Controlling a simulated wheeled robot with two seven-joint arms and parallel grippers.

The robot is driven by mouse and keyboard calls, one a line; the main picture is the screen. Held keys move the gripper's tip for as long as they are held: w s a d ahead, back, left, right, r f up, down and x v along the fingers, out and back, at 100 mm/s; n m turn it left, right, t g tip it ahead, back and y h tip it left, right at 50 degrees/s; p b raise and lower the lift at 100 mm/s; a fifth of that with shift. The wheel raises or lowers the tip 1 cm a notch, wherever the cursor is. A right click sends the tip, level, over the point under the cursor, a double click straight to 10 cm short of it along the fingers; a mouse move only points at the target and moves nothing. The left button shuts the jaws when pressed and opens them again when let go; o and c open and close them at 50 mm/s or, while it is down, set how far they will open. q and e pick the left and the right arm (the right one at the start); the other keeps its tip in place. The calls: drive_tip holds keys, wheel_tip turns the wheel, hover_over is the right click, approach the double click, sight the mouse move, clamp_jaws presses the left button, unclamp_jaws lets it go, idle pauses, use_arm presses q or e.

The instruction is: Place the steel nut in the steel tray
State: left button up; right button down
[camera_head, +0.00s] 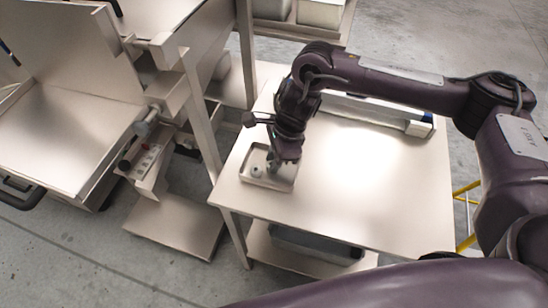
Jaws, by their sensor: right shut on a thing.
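The steel tray (285,186) is a small shallow tray with a raised rim near the left end of the pale table. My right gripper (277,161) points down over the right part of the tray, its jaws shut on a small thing. The held thing is mostly hidden by the fingers and too small to make out clearly; it may be the steel nut. A small round grey piece (257,171) sits in the left part of the tray; I cannot tell exactly what it is. My left gripper is not in view.
The pale table (340,205) is bare in front and to the right of the tray. A long box (375,113) lies along its back edge. A post (201,120) and a large metal weigher (70,125) stand left. A dark bin (315,246) sits on the shelf below.

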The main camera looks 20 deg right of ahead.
drive_tip(key=shift+f, duration=0.15)
drive_tip(key=c, duration=1.2)
unclamp_jaws()
drive_tip(key=shift+f, duration=0.1)
drive_tip(key=shift+c, duration=0.2)
drive_tip(key=shift+r, duration=0.25)
drive_tip(key=v, duration=1.1)
drive_tip(key=shift+r, duration=0.35)
